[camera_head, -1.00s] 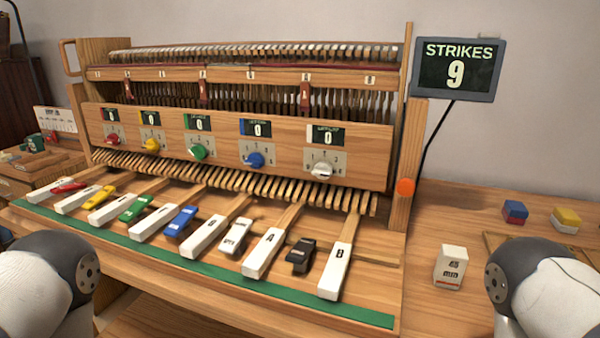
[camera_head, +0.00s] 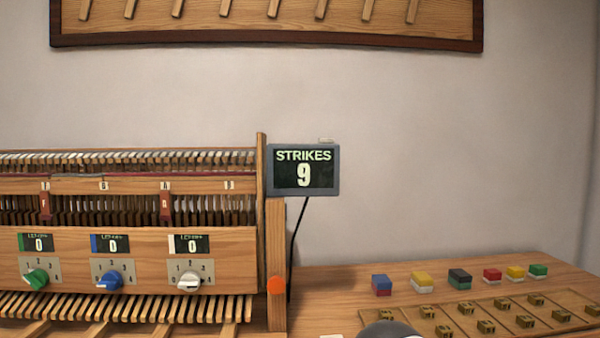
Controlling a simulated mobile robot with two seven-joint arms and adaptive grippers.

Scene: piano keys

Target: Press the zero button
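No button with a readable "zero" label shows. A round orange button or knob (camera_head: 275,286) is on the wooden post (camera_head: 276,230) below the screen. Neither gripper is in view. A rounded part of my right arm shows at the bottom edge.
Green (camera_head: 36,279), blue (camera_head: 110,281) and white (camera_head: 188,281) dials sit under small displays reading 0. Several coloured blocks, one blue and red (camera_head: 381,285), stand on the right table behind a wooden board (camera_head: 500,322) with small brass-coloured pieces. A framed panel (camera_head: 270,42) hangs above.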

